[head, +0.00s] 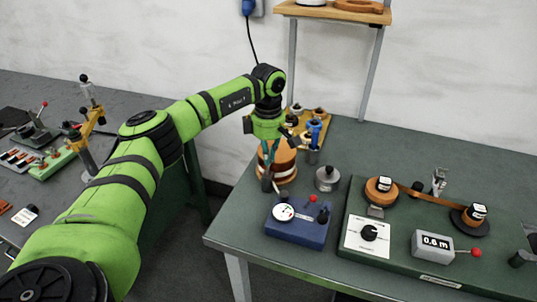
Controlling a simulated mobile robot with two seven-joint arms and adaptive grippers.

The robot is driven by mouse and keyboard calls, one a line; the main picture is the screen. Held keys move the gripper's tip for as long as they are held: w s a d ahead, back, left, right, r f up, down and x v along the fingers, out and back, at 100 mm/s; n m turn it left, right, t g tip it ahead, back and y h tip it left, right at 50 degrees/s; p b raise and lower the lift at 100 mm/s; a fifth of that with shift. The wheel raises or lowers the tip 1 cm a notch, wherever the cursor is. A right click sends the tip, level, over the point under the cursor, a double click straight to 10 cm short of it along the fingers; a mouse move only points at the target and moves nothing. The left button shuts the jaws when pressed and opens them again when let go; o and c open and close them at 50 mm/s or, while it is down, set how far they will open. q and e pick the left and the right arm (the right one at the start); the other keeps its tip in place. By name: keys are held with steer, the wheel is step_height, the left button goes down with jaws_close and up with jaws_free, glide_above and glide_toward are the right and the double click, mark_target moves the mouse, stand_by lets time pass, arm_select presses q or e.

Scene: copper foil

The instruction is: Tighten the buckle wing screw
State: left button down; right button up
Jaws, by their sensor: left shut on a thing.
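A copper-coloured coil (286,169) stands upright at the back left of the green bench. My left gripper (267,182) reaches down at the coil's left front side, fingers pointing down. It is shut on a small part there, which looks like the buckle wing screw. The screw and the buckle are mostly hidden by the fingers, and I cannot make out the screw's angle. My right gripper is not in view.
A blue box with a dial (298,222) and a grey weight (327,178) stand close to the coil. A blue upright tool (314,138) stands behind. A green panel (405,275) with foil reels fills the right. Bare bench (450,160) lies behind it.

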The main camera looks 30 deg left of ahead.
arm_select(q)
steer(key=shift+s, duration=0.1)
steer(key=c, duration=1.5)
jaws_free()
steer(key=shift+s+r, duration=0.1)
steer(key=shift+s, duration=0.05)
steer(key=shift+r, duration=0.45)
step_height(320, 180, up, 11)
